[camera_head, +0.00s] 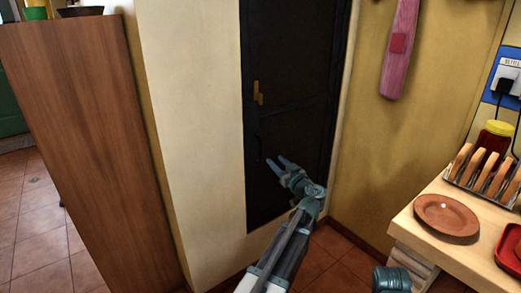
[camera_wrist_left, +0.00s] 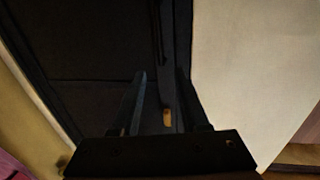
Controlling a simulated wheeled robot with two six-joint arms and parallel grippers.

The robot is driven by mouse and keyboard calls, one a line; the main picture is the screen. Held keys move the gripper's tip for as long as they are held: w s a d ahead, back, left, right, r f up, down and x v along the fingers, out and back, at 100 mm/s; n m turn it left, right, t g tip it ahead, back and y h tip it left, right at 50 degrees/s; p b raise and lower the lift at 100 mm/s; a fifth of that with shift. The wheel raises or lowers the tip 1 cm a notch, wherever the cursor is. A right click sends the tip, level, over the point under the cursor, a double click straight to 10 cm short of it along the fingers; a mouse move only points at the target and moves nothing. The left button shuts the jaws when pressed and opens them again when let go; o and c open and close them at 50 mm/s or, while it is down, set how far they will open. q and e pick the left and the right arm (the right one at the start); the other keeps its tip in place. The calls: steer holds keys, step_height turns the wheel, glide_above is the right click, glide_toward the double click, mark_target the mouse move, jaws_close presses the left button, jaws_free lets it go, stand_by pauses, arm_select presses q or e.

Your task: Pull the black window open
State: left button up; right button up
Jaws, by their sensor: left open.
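The black window (camera_head: 295,60) is a tall dark panel in the cream wall, and it looks shut. A small brass latch (camera_head: 258,92) sits near its left edge. A thin dark upright bar, hard to make out, is below the latch. My left gripper (camera_head: 276,161) is open and empty in front of the panel, lower and a little right of the latch. In the left wrist view, the dark panel (camera_wrist_left: 75,40) fills the left and middle, and the brass latch (camera_wrist_left: 167,118) shows between the fingers. I cannot tell whether the fingers touch the panel.
A wooden cabinet side (camera_head: 85,130) stands at left. At right, a counter (camera_head: 430,225) holds a brown plate (camera_head: 446,214), a toast rack (camera_head: 482,168), a red tray (camera_head: 510,250) and a jar (camera_head: 492,142). A pink board (camera_head: 400,45) hangs on the yellow wall. Tiled floor shows between.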

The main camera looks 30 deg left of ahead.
arm_select(q)
glide_above(260, 162)
steer(key=shift+w+a, duration=0.1)
steer(key=shift+w, duration=0.2)
stand_by(0.4)
jaws_close()
stand_by(1.2)
